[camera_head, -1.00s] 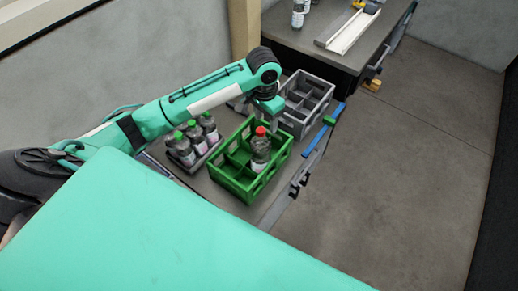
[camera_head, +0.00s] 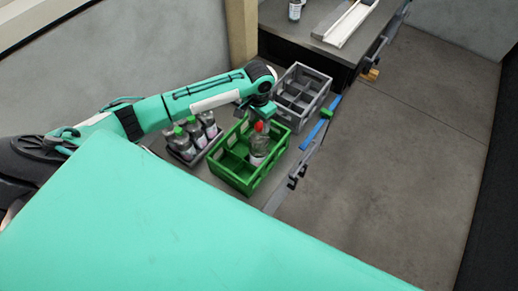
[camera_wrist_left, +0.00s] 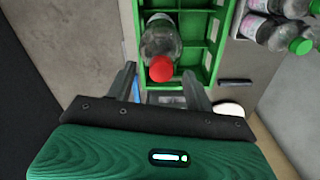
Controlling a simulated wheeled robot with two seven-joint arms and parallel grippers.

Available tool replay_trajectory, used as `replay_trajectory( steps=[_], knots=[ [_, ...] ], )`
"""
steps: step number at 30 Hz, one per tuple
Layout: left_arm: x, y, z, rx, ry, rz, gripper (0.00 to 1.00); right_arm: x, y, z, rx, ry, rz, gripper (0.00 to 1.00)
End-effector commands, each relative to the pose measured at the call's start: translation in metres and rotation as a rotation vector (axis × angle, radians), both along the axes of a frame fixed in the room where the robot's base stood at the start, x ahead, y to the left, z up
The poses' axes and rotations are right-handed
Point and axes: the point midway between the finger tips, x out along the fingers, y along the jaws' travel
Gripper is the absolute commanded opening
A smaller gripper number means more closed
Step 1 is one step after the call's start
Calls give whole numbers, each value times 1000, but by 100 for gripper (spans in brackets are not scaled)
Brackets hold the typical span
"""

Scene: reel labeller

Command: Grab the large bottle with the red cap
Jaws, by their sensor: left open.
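The large bottle with the red cap (camera_head: 260,146) stands in a compartment of the green crate (camera_head: 232,178), at its right side. In the left wrist view the bottle (camera_wrist_left: 161,45) shows its red cap toward the camera, in front of and between the fingers. My left gripper (camera_head: 262,116) is above and just behind the bottle in the head view. In the left wrist view my left gripper (camera_wrist_left: 163,85) is open and empty, its two fingers apart. I cannot tell the exact gap between fingers and bottle. My right gripper is not in view.
Several green-capped bottles (camera_head: 190,136) stand in a grey tray left of the green crate. An empty grey crate (camera_head: 302,95) stands behind it. A blue strip (camera_head: 313,133) lies along the table's right edge. Another table (camera_head: 300,40) is at the back.

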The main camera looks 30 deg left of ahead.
Motion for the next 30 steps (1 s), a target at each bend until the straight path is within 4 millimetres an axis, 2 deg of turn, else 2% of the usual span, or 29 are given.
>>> replay_trajectory(
  steps=[1,3,9,16,17,24,30],
  knots=[
    [0,1,-3,1,5,2,53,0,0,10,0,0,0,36],
    [2,1,-12,3,4,1,53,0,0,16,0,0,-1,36],
    [2,1,-35,1,2,0,53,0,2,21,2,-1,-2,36],
    [2,1,-38,1,0,-1,53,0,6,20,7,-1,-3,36],
    [2,1,-38,1,0,-1,49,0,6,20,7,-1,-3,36],
    [2,2,-37,1,0,0,2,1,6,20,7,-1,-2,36],
    [2,2,-37,1,0,0,0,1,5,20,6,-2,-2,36]
  ],
)
